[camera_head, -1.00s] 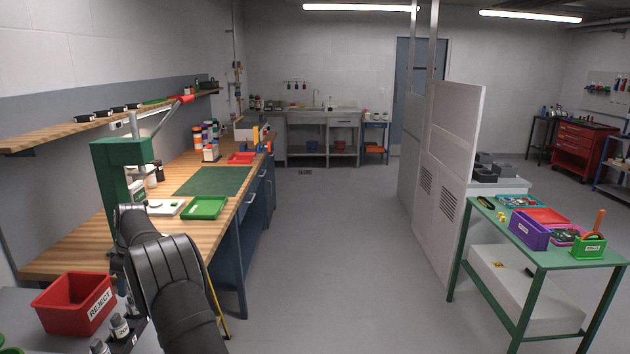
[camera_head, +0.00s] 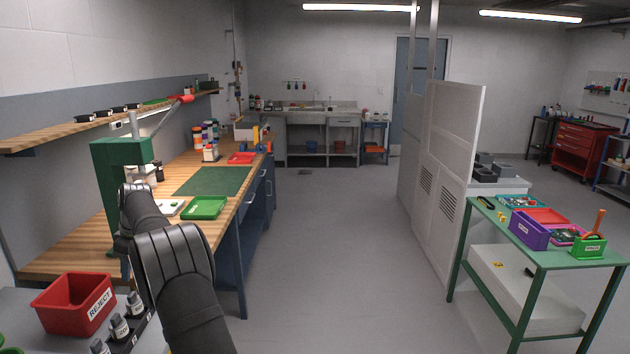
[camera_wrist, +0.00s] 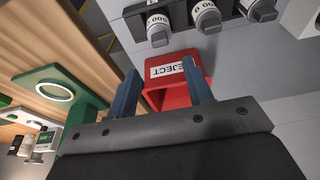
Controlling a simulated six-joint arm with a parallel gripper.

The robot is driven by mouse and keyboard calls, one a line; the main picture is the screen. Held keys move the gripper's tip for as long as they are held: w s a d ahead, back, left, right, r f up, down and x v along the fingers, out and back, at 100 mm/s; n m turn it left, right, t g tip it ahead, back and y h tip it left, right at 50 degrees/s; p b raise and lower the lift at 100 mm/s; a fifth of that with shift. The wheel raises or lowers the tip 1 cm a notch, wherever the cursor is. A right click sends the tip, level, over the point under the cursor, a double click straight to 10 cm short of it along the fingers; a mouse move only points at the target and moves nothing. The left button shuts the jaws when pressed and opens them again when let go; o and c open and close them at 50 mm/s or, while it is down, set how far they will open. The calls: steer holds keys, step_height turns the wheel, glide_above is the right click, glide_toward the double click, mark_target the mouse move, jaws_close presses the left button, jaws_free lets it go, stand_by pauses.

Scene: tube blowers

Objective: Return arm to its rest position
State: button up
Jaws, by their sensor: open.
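My gripper (camera_wrist: 160,90) shows in the wrist view as two blue-grey fingers set well apart, open with nothing between them. Beyond the fingers lies the red REJECT bin (camera_wrist: 172,97), its label partly framed by them. The red bin (camera_head: 75,303) stands at the lower left, left of my arm.
A rack of labelled grey-capped bottles (camera_head: 121,327) stands beside the bin, close to my arm. A green press (camera_head: 115,170) stands on the bench behind the arm. A green tray (camera_head: 205,208) lies on the bench.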

mark_target(131, 295)
steer(key=x, duration=0.9)
steer(key=shift+f, duration=0.25)
steer(key=v, duration=0.5)
steer(key=shift+w+a+r, duration=0.1)
steer(key=shift+a, duration=0.2)
steer(key=w+d+r, duration=0.2)
steer(key=d+r, duration=0.5)
steer(key=d, duration=0.4)
steer(key=s+a+r, duration=1.2)
steer(key=s+r, duration=0.3)
steer(key=s, duration=0.2)
steer(key=s+a+r, duration=0.1)
steer(key=s+r, duration=0.6)
steer(key=s, duration=0.3)
steer(key=s+a+r, duration=0.1)
steer(key=s+r, duration=0.6)
steer(key=s, duration=0.2)
steer(key=shift+s+a+r, duration=0.35)
steer(key=shift+s, duration=0.05)
steer(key=shift+o, duration=0.2)
